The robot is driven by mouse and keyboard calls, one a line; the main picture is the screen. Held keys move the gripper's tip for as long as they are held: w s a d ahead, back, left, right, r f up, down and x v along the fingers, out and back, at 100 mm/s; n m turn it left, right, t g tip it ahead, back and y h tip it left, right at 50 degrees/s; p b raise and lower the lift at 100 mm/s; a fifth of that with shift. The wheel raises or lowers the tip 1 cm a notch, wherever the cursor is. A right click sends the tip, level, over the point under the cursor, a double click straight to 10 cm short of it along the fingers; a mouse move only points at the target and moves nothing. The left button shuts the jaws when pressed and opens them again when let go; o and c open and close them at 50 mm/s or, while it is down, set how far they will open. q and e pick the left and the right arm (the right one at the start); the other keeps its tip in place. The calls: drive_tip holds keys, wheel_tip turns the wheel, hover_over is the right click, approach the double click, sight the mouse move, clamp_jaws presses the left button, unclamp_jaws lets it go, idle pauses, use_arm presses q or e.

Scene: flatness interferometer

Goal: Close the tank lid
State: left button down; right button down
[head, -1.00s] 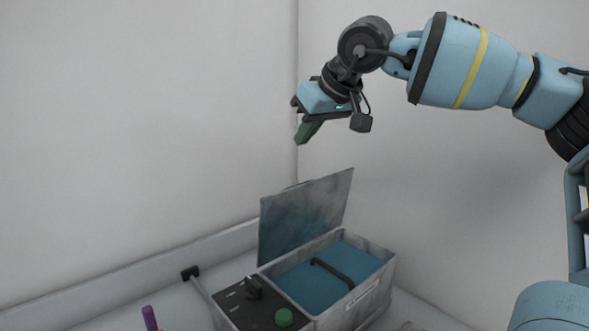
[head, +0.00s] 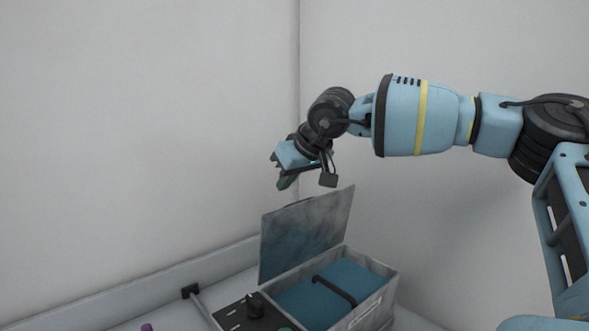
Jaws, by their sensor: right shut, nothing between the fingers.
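The tank (head: 378,305) is a grey box with blue liquid or lining inside, at the bottom middle of the head view. Its grey lid (head: 308,232) stands open, tilted up along the tank's far left edge. My right gripper (head: 283,184) is shut and empty, with dark green fingers pointing down and left. It hangs above the lid's upper edge in the picture, with a visible gap between them. My left gripper is not in view.
A dark control panel (head: 236,316) with a black knob adjoins the tank's left end; a green button is partly cut off below. A black curved tube (head: 334,290) lies across the tank opening. A purple object (head: 147,327) shows at the bottom edge. White walls close off the back.

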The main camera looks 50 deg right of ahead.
sight(303, 226)
drive_tip(key=s, duration=0.1)
drive_tip(key=s+f, duration=0.1)
drive_tip(key=s, duration=0.1)
drive_tip(key=shift+s+a+f+p, duration=0.2)
drive_tip(key=shift+s+a+p, duration=0.05)
drive_tip(key=shift+p, duration=0.1)
drive_tip(key=shift+s, duration=0.1)
